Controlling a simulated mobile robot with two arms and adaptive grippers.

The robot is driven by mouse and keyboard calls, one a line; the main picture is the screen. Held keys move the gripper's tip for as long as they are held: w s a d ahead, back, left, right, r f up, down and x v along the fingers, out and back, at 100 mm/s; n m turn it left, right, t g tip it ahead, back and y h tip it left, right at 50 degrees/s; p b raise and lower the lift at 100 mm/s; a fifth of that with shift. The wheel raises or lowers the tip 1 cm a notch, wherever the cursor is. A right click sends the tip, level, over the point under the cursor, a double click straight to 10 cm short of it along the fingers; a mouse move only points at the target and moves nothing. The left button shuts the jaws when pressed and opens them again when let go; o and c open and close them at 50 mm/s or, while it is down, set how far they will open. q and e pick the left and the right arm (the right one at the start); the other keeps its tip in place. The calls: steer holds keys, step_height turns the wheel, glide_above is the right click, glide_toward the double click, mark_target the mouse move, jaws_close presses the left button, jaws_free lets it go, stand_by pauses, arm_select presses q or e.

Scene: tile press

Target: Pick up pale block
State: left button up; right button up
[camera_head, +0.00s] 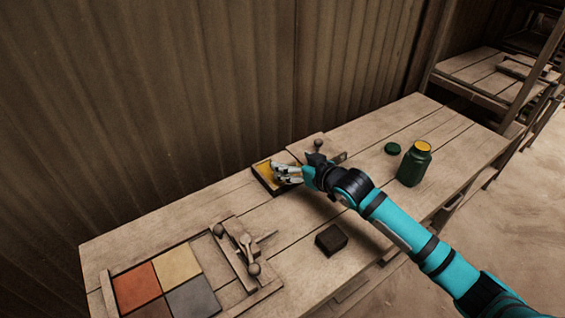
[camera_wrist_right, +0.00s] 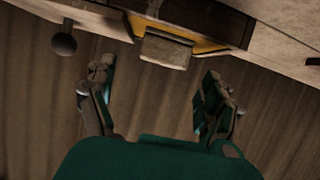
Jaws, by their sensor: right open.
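The pale block (camera_wrist_right: 166,50) shows in the right wrist view, at the edge of a dark tray with a yellow inside. My right gripper (camera_wrist_right: 157,76) is open, with the block just beyond and between its two spread fingers; they look apart from it. In the head view my right gripper (camera_head: 285,174) is over the right side of the dark tray (camera_head: 259,178), near the back edge of the table. There the gripper covers much of the tray, and I cannot make out the block clearly. My left gripper is not in view.
A dark block (camera_head: 331,239) lies in front of my right arm. A wooden frame with coloured tiles (camera_head: 178,264) and a lever (camera_head: 243,245) is at the front left. A corrugated wall (camera_head: 180,90) rises behind.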

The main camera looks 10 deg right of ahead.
mark_target(283, 159)
steer(key=shift+w+a+f, duration=0.15)
steer(key=shift+w, duration=0.3)
steer(key=shift+w+a+f, duration=0.2)
steer(key=shift+w, duration=0.2)
steer(key=x, duration=0.3)
steer(key=shift+w+a+f, duration=0.1)
steer(key=shift+w+a, duration=0.1)
steer(key=shift+w, duration=0.05)
steer(key=shift+w+a+f, duration=0.2)
steer(key=shift+w, duration=0.25)
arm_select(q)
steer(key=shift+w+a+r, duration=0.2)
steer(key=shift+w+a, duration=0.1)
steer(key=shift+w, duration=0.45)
arm_select(e)
steer(key=c, duration=1.3)
